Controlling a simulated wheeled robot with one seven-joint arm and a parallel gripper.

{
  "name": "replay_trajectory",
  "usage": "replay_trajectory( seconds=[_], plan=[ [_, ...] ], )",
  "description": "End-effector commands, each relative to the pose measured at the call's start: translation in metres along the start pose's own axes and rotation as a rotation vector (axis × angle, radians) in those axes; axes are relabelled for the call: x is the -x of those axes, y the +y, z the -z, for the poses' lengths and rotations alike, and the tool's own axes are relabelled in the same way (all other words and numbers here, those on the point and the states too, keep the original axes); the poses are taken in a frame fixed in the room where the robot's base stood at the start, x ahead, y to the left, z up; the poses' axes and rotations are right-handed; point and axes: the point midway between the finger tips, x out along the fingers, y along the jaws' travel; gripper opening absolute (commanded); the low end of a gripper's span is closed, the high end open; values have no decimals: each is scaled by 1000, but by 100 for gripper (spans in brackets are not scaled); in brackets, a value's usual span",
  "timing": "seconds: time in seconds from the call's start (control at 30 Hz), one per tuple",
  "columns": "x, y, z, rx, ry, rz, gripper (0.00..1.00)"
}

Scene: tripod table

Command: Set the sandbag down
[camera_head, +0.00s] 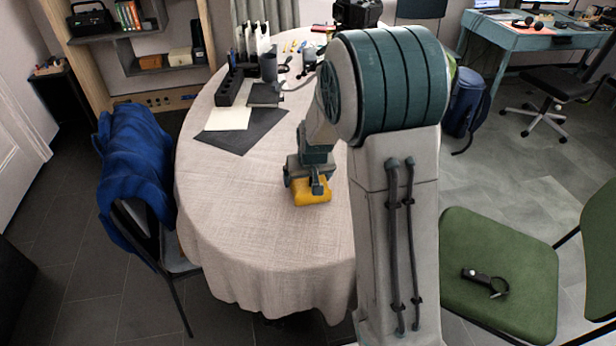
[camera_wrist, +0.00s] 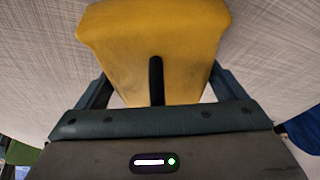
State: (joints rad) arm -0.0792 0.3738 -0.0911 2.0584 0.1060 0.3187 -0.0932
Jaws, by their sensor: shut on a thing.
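The sandbag (camera_head: 312,194) is a small yellow block-like bag over the pale cloth-covered round table (camera_head: 230,230). My gripper (camera_head: 316,184) is shut on it from above. In the wrist view the sandbag (camera_wrist: 155,45) fills the upper middle, between the two fingers of my gripper (camera_wrist: 157,85). Pale cloth shows around it. I cannot tell whether its underside touches the cloth. The finger tips are partly hidden by the bag.
A dark mat (camera_head: 245,135) with a paper sheet (camera_head: 229,119) lies farther back on the table. A black organizer (camera_head: 230,86) and a mug (camera_head: 268,66) stand behind. A blue jacket (camera_head: 135,160) hangs on a chair at left. The front tabletop is clear.

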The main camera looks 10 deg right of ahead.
Motion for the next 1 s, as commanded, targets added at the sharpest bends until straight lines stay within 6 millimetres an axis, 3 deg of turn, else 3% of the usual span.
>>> replay_trajectory(
  seconds=[0.2, 0.23, 0.27, 0.47, 0.63, 1.0],
  plan=[
    [-4, 0, 0, 0, 4, 0, 33],
    [-3, 0, 0, 0, 4, 0, 96],
    [-2, 0, 0, 0, 4, 0, 100],
    [-4, 0, -2, 0, -2, 0, 100],
    [8, 0, -1, 1, 2, 0, 100],
    [80, 0, 0, 1, 6, 1, 100]
  ],
)
